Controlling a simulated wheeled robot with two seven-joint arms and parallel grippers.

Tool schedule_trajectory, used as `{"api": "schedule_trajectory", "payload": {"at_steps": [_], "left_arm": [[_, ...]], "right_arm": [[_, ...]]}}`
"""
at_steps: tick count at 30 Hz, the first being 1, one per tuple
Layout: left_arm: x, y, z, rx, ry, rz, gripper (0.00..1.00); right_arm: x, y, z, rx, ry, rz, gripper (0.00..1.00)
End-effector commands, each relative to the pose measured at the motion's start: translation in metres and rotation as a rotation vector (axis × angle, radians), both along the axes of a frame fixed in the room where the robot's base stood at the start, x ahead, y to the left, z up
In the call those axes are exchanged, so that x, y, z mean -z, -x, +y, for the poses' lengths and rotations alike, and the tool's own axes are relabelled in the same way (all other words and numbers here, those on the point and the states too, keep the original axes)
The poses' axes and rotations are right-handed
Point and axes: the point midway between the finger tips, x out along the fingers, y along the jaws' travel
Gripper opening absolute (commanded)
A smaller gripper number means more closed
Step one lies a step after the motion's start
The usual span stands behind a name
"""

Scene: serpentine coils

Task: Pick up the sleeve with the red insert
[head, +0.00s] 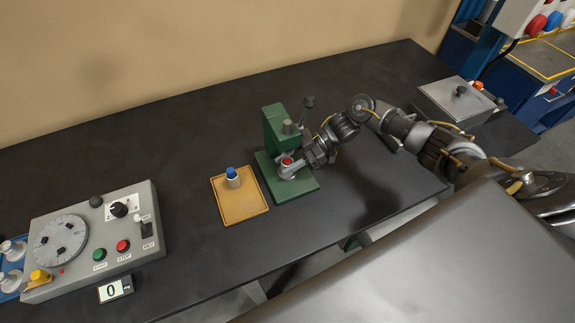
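The sleeve with the red insert (287,161) stands at the base of the green press (275,130); only its red top shows clearly. My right gripper (290,168) reaches in from the right, its fingers at the sleeve. Whether the fingers are closed on the sleeve or still apart cannot be told at this size. The lower part of the sleeve is hidden by the gripper. My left gripper is not in view.
A tan tray (240,208) left of the press holds a white sleeve with a blue top (232,177). A grey control box (95,240) with a dial stands at the left. A grey lidded box (457,100) is at the right. The black bench is clear behind the tray.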

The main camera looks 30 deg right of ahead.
Motion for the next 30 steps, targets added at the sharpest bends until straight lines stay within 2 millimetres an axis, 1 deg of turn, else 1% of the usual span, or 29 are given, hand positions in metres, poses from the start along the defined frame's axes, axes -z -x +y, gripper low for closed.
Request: {"api": "schedule_trajectory", "payload": {"at_steps": [1, 4, 5, 12, 16, 20, 23, 24, 30], "left_arm": [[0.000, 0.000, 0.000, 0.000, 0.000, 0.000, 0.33], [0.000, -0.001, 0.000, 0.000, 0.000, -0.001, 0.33], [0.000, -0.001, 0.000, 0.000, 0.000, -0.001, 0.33], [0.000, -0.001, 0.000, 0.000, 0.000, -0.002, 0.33], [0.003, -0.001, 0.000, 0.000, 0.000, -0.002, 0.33], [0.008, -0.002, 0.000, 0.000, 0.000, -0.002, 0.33], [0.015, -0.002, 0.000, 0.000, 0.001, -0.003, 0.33], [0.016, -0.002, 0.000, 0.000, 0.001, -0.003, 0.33], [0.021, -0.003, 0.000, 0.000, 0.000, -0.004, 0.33]], "right_arm": [[0.000, 0.000, 0.000, 0.000, 0.000, 0.000, 0.21], [0.000, 0.000, 0.000, 0.000, 0.000, 0.000, 0.08], [-0.001, 0.000, 0.000, 0.000, -0.001, -0.001, 0.06], [-0.001, 0.000, 0.000, 0.000, -0.001, -0.001, 0.06], [-0.006, -0.001, 0.000, 0.000, -0.002, -0.003, 0.06], [-0.016, 0.000, 0.000, -0.002, -0.001, -0.005, 0.06], [-0.031, 0.000, -0.001, -0.003, 0.000, -0.006, 0.06], [-0.034, 0.004, 0.000, -0.003, 0.000, -0.003, 0.06], [-0.032, 0.040, 0.001, -0.002, 0.001, 0.000, 0.06]]}}
